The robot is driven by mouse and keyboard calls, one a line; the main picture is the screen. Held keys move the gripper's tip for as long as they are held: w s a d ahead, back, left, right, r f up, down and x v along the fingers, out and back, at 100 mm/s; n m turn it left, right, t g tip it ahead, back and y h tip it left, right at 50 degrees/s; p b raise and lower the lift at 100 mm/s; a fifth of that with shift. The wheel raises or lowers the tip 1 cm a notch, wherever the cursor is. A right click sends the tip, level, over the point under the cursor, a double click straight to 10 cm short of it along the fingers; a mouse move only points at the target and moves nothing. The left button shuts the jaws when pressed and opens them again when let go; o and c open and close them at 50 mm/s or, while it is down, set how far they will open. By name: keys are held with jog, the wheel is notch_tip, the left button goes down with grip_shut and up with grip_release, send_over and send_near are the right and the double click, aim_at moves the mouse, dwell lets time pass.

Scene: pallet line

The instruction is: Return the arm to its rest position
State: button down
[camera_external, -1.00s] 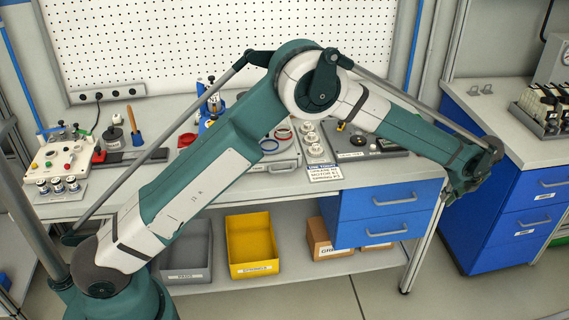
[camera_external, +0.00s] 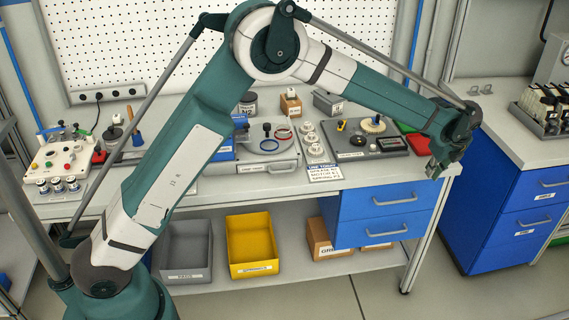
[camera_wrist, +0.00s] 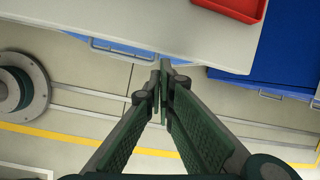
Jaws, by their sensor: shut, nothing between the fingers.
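My arm reaches from its base at the lower left, up to a high elbow and down to the right. My gripper (camera_external: 435,172) is at the end of the arm, in the air by the right front corner of the workbench (camera_external: 330,183). In the wrist view my gripper (camera_wrist: 162,75) is shut, its fingertips together with nothing between them. Below the fingers there I see floor and the bench's front edge.
A red tray (camera_wrist: 240,5) lies on the bench top in the wrist view. A blue cabinet (camera_external: 500,215) stands to the right. A grey bin (camera_external: 185,250) and a yellow bin (camera_external: 252,245) sit on the lower shelf. Parts and tool trays cover the bench top.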

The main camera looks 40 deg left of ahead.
jog(key=s+a+r+n+h, duration=0.1)
jog(key=s+a+r+n, duration=0.3)
jog(key=s+a+r, duration=0.45)
jog(key=s+a+r+n+t, duration=0.1)
jog(key=s+a+r+n, duration=0.4)
jog(key=a, duration=0.6)
jog(key=s+a+r+n+h, duration=0.1)
jog(key=s+a+r+n, duration=0.2)
jog(key=s+a+r, duration=0.45)
jog(key=s+a+r+n+t, duration=0.15)
jog(key=s+a+n, duration=0.35)
jog(key=s+a, duration=0.65)
jog(key=s+a+f+n, duration=0.2)
jog(key=s+a+n, duration=0.1)
jog(key=s, duration=0.5)
jog(key=s+a+f+n+t, duration=0.1)
jog(key=s+a+f+n, duration=0.2)
jog(key=s, duration=0.6)
jog(key=shift+s+f+n, duration=0.25)
jog(key=shift+n, duration=0.45)
